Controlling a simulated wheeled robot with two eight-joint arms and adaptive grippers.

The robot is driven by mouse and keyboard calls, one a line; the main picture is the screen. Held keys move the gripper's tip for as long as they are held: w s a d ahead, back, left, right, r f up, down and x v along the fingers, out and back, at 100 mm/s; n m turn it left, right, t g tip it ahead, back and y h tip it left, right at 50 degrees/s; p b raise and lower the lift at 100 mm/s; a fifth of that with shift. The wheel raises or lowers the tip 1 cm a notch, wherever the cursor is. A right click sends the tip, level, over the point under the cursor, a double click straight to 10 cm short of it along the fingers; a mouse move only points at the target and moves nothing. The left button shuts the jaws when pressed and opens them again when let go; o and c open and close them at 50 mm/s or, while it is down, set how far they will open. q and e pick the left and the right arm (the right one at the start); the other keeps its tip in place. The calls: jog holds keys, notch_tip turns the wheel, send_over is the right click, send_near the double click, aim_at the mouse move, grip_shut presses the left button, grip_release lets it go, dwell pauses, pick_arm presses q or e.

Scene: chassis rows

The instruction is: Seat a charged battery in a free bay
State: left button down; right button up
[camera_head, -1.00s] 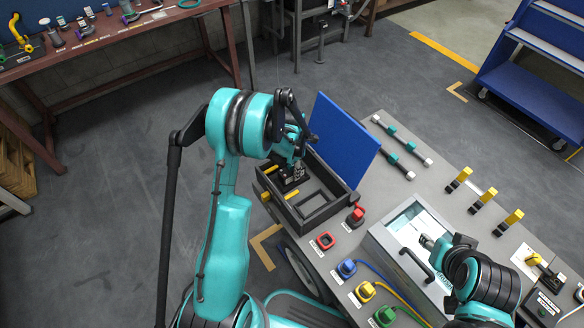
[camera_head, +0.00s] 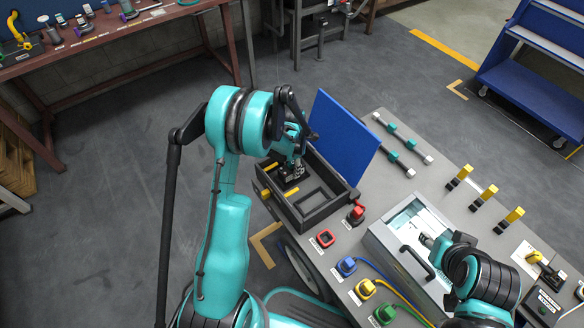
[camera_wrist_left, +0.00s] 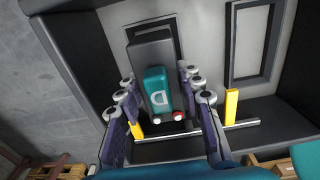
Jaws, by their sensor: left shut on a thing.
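My left gripper (camera_head: 292,168) is inside the dark box with bays (camera_head: 325,222), in its rear left part. In the left wrist view its fingers (camera_wrist_left: 157,95) are shut on a dark grey battery (camera_wrist_left: 151,50) with a teal end and red and white contacts. The battery lies over a rectangular bay; I cannot tell whether it is fully down in it. A second framed bay (camera_wrist_left: 250,45), to the right in that view, is empty. My right gripper (camera_head: 428,242) is over a grey case with a pale inside; its fingers are too small to judge.
A blue upright panel (camera_head: 342,137) stands along the box's back right side. The grey bench (camera_head: 450,220) also carries a red button (camera_head: 356,214), coloured plugs with cables (camera_head: 366,289), the grey case (camera_head: 385,242) and yellow-topped posts (camera_head: 483,198).

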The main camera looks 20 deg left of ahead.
dwell(0.4)
pick_arm(q)
jog(key=shift+f+b, duration=0.4)
jog(key=shift+b, duration=0.1)
jog(key=shift+f+b, duration=0.5)
jog(key=shift+f, duration=0.1)
jog(key=c, duration=0.9)
grip_release()
jog(key=shift+r, duration=0.15)
notch_tip(320, 180, up, 12)
jog(key=shift+f, duration=0.1)
